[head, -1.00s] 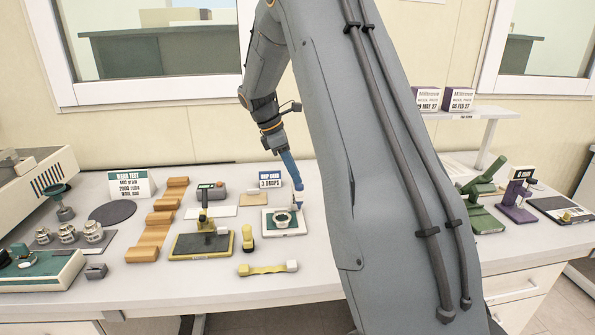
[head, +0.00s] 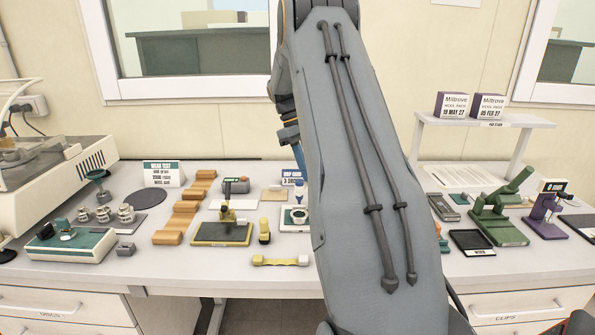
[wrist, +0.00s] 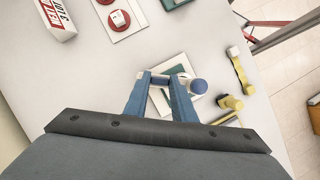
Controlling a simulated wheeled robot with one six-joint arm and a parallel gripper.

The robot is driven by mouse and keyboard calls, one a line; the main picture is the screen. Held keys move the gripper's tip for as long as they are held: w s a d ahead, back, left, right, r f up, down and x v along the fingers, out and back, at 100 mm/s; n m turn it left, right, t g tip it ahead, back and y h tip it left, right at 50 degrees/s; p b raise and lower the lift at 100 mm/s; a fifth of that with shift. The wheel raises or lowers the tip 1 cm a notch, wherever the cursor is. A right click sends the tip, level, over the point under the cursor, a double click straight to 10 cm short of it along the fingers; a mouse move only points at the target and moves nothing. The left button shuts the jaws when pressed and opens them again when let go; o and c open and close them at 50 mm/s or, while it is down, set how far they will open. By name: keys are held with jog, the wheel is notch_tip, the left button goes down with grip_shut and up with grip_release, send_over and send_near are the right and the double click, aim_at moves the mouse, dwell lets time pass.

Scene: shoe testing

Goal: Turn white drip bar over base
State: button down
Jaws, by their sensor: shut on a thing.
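In the wrist view my gripper (wrist: 164,75) has its two blue fingers closed about a short pale bar (wrist: 162,79), which I take for the white drip bar. My arm covers most of the gripper there, and I cannot tell the bar's angle over the base.
A black-topped yellow stand (head: 222,233) is farther left. Green and purple devices stand at right.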

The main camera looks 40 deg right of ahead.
dwell(0.4)
jog(key=c, duration=1.5)
grip_release()
jog(key=shift+b+v, duration=1.3)
jog(key=shift+v, duration=2.65)
